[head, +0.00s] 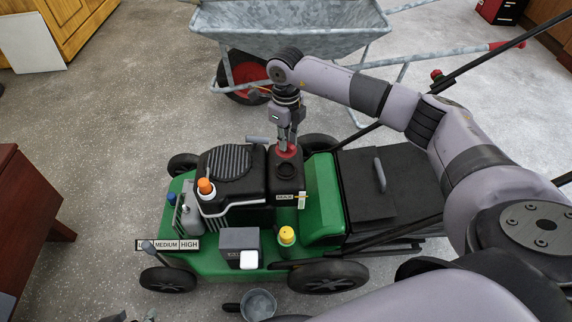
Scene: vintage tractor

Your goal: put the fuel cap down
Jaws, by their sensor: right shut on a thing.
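My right gripper (287,146) points down over the green mower (322,200) and is shut on a red cap (288,153), which I take to be the fuel cap. The cap is partly hidden by the fingers. It is just above or behind a round black neck (286,171) on the black tank block; I cannot tell whether they touch. Small grey parts at the bottom edge, perhaps the tips of my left gripper (133,317), are cut off, so their opening is unclear.
An orange cap (205,186) and a yellow cap (287,235) sit on the mower. A grey cup (258,304) stands on the floor in front. A wheelbarrow (290,22) is behind, and a brown table (28,200) is left. The floor between table and mower is clear.

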